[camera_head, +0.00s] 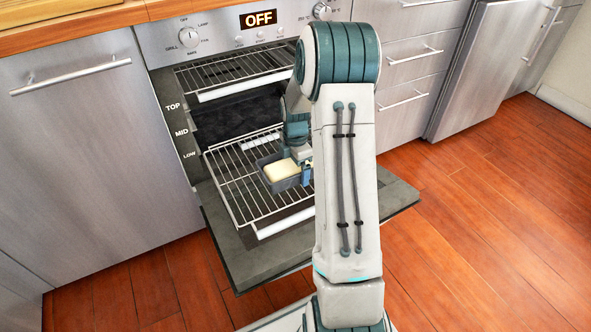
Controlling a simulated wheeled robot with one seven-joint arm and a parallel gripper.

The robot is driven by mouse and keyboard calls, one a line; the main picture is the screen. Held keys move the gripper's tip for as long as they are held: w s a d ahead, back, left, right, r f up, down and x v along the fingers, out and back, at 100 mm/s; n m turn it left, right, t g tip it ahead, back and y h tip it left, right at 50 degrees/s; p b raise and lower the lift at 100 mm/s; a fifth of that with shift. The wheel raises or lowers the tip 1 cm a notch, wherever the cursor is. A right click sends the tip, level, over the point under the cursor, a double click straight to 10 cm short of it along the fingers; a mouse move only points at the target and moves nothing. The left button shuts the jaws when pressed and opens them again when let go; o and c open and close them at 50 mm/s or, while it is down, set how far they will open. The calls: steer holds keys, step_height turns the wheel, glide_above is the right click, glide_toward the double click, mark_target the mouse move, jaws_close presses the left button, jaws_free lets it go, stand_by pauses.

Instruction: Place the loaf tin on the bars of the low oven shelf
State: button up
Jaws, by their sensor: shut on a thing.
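The loaf tin (281,184) is a small grey-blue tin with a pale loaf (281,170) in it. It is at the low oven shelf (240,195), a wire rack pulled out over the open oven door (235,262). The tin looks level over the bars at the rack's right side; I cannot tell whether it touches them. My gripper (305,173) is at the tin's right side, shut on it. My arm hides part of the gripper and the rack's right edge.
An upper rack (235,72) sits above, near the top label. The oven display (258,18) reads OFF. Steel cabinets (85,140) stand left, and drawers (415,60) stand right. The left part of the low rack is bare.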

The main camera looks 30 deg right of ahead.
steer(key=shift+f, duration=0.1)
steer(key=o, duration=1.2)
step_height(320, 180, up, 12)
steer(key=p, duration=0.5)
steer(key=s+a+r+m, duration=0.8)
steer(key=s+a, duration=0.1)
steer(key=s+a+m, duration=0.2)
steer(key=s+m, duration=0.1)
steer(key=s, duration=0.2)
steer(key=s+a+r+m, duration=0.1)
steer(key=s+a+m, duration=0.1)
steer(key=s, duration=0.3)
steer(key=s+a+m+t, duration=0.1)
steer(key=s+a+m, duration=0.2)
steer(key=s+m, duration=0.2)
steer(key=shift+r, duration=0.25)
